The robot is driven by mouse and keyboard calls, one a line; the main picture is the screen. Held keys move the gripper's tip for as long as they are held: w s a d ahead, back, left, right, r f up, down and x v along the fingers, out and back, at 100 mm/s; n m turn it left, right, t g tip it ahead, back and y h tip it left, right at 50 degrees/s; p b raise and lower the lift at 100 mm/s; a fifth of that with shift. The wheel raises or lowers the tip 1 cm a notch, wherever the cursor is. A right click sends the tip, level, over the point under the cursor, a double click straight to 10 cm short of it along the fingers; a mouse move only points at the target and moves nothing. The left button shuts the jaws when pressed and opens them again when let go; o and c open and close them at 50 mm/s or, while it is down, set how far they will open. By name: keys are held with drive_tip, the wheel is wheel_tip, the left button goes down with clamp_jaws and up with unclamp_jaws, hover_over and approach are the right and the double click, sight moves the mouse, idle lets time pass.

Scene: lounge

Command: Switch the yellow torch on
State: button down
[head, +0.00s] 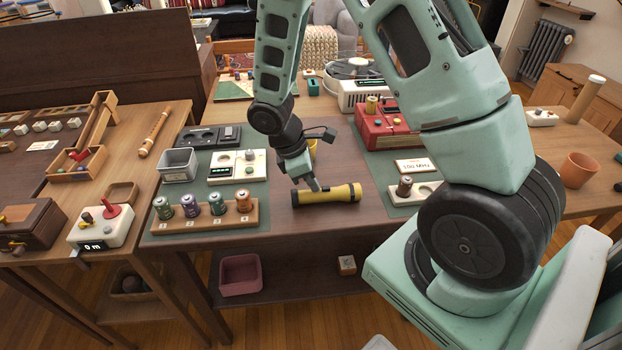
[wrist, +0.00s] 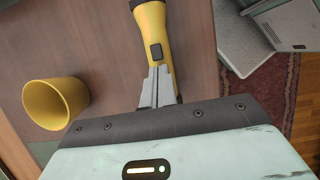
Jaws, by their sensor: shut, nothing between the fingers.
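Part of the torch is hidden behind the fingers. No light from the torch is visible.
A yellow cup (wrist: 57,102) stands near the torch. A small white board (head: 424,192) lies right of the torch. The tabletop in front of the torch is clear.

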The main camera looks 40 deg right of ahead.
drive_tip(key=shift+s+d, duration=0.35)
drive_tip(key=shift+d, duration=0.2)
drive_tip(key=shift+s+d, duration=0.35)
drive_tip(key=shift+d, duration=0.2)
drive_tip(key=shift+r, duration=0.1)
drive_tip(key=p+v, duration=0.9)
drive_tip(key=shift+a+r, duration=0.15)
drive_tip(key=shift+r, duration=0.2)
drive_tip(key=shift+w, duration=0.15)
drive_tip(key=s+a+r+m+t+y, duration=0.15)
drive_tip(key=s+a+r, duration=0.25)
drive_tip(key=a+r, duration=0.7)
drive_tip(key=s+a+r+m+y, duration=0.1)
drive_tip(key=s+a+r, duration=0.1)
drive_tip(key=s+a, duration=0.4)
drive_tip(key=s+a+r+m+y, duration=0.1)
drive_tip(key=s+a+r, duration=0.2)
drive_tip(key=s+a, duration=0.3)
drive_tip(key=shift+s+r+t+y, duration=0.25)
drive_tip(key=shift+s+t+y, duration=0.15)
drive_tip(key=shift+s, duration=0.65)
